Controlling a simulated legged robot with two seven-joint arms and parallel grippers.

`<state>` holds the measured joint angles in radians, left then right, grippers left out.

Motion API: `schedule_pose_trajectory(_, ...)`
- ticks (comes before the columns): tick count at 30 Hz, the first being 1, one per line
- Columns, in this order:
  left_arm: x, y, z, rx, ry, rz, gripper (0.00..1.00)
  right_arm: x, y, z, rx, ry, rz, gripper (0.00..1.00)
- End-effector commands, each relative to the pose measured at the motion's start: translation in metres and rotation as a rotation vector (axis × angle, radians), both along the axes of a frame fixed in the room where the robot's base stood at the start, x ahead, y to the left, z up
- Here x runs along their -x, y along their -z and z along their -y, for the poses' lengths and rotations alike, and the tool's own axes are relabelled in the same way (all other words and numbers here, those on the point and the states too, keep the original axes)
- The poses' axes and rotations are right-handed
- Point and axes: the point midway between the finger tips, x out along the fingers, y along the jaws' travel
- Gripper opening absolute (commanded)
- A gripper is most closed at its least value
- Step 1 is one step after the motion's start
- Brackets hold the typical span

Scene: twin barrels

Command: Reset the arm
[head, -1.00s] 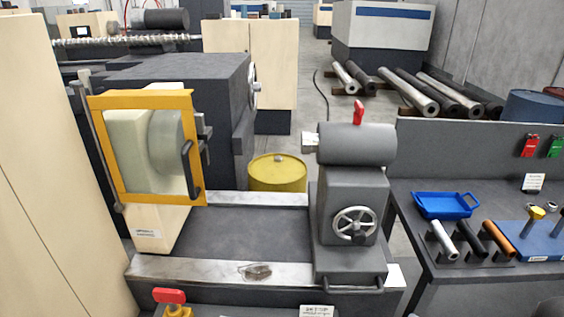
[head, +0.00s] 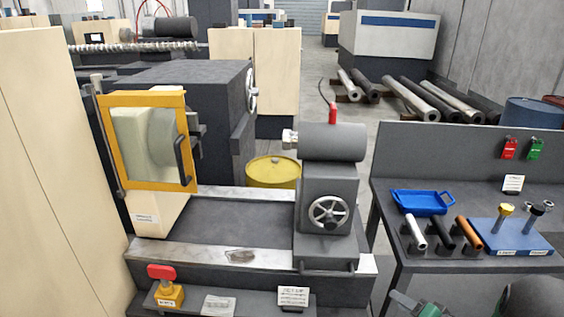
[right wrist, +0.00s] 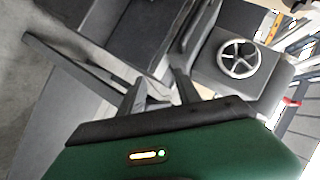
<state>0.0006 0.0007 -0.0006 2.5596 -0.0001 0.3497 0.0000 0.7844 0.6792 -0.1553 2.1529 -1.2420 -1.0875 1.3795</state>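My right gripper (head: 408,303) shows at the bottom right of the head view, partly cut off, in front of the bench. In the right wrist view its two dark fingers (right wrist: 157,80) stand apart with nothing held between them. Beyond them are the handwheel (right wrist: 238,58) and grey body of the lathe's tailstock, apart from the fingers as far as I can tell. The tailstock (head: 330,190) also shows in the head view, with a red lever on top. My left gripper is out of view.
The lathe has a yellow-framed door (head: 148,140) and a red button (head: 161,272) on its front ledge. The right bench (head: 400,260) holds a blue tray (head: 422,203), several short bars and a blue block (head: 510,238). A yellow barrel (head: 272,172) stands behind the lathe.

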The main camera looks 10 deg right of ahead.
Motion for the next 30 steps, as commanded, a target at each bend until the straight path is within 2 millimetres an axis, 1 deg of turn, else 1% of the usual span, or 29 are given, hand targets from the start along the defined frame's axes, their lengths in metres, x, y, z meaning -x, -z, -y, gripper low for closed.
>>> schedule_pose_trajectory(1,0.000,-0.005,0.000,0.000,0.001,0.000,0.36,-0.011,-0.009,-0.006,0.086,0.001,-0.018,0.40)
schedule_pose_trajectory(2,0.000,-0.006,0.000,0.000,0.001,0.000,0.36,-0.016,-0.012,-0.009,0.144,0.005,-0.036,0.40)
schedule_pose_trajectory(4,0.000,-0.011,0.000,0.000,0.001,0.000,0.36,-0.026,-0.020,-0.021,0.283,0.006,-0.091,0.40)
schedule_pose_trajectory(5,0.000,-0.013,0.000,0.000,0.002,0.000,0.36,-0.028,-0.024,-0.029,0.344,0.002,-0.122,0.40)
schedule_pose_trajectory(6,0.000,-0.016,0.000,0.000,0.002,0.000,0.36,-0.028,-0.029,-0.042,0.427,-0.011,-0.173,0.40)
schedule_pose_trajectory(8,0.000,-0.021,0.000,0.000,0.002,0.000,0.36,-0.019,-0.036,-0.070,0.545,-0.054,-0.276,0.40)
schedule_pose_trajectory(10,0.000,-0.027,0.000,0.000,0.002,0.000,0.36,0.010,-0.040,-0.117,0.657,-0.162,-0.425,0.40)
schedule_pose_trajectory(11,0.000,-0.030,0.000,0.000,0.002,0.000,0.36,0.028,-0.041,-0.138,0.687,-0.223,-0.490,0.40)
schedule_pose_trajectory(12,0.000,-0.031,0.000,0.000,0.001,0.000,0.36,0.050,-0.040,-0.162,0.711,-0.305,-0.559,0.40)
schedule_pose_trajectory(15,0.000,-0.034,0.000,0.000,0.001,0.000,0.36,0.098,-0.038,-0.207,0.729,-0.482,-0.674,0.40)
schedule_pose_trajectory(16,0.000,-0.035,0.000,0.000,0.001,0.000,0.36,0.109,-0.038,-0.217,0.730,-0.526,-0.695,0.40)
schedule_pose_trajectory(18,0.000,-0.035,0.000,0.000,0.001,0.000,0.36,0.126,-0.037,-0.232,0.721,-0.598,-0.727,0.40)
schedule_pose_trajectory(21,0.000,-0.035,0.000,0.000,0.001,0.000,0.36,0.137,-0.035,-0.239,0.714,-0.643,-0.747,0.40)
schedule_pose_trajectory(30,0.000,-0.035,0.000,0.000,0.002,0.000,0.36,0.137,-0.035,-0.240,0.715,-0.643,-0.747,0.40)
